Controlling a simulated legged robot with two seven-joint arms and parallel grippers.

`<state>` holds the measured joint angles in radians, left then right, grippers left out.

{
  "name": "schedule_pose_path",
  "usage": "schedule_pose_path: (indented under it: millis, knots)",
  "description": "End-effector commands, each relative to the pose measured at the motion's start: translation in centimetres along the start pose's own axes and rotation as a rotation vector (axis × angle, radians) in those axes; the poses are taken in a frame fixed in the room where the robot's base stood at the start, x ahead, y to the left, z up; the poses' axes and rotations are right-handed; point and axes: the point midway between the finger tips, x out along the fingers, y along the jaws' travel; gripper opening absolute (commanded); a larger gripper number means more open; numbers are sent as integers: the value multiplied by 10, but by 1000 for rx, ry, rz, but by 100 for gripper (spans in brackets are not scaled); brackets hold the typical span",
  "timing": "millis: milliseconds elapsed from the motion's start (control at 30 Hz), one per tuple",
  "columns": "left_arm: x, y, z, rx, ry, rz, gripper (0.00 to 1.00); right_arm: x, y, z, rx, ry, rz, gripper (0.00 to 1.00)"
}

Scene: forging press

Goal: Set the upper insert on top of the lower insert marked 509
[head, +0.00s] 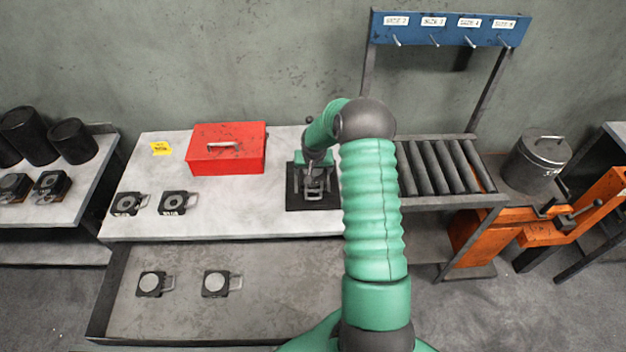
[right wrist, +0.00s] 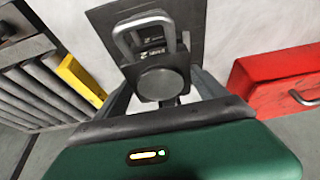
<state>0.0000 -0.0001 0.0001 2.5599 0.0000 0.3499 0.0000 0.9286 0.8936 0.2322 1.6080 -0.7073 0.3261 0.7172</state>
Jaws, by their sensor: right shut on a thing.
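My right gripper (head: 312,178) is over the black mat (head: 296,204) on the grey table. It also shows in the right wrist view (right wrist: 162,92), shut on a dark insert (right wrist: 161,83) with a round disc and a U-shaped handle. Small white labels (right wrist: 152,51) show beside the held insert; I cannot read their numbers. I cannot tell whether the held insert touches anything beneath it. Two labelled ring-faced inserts stand at the table's left, one (head: 127,204) beside the other (head: 173,203); their marks are too small to read. My left gripper is out of view.
A red box (head: 227,158) and a yellow card (head: 161,148) are at the table's back. Two pale-disc inserts, one left (head: 150,284) and one right (head: 216,283), lie on the lower tray (head: 270,310). A roller conveyor (head: 440,168) stands right of my arm.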

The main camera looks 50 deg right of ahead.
Motion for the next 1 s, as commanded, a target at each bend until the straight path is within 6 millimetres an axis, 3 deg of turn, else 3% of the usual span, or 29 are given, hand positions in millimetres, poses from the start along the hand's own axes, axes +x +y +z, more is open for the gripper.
schedule_pose_path:
  millis: [33, 167, 500, 1000]
  knots:
    - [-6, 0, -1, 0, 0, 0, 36, 0, -1, -11, 0, 5, -2, 9]
    - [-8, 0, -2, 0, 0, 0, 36, 6, -1, -21, -1, 8, 0, 9]
    - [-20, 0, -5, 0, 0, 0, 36, 39, -2, -9, -3, 6, 0, 9]
    - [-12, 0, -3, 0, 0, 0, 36, 47, -2, -6, -3, 8, 0, 9]
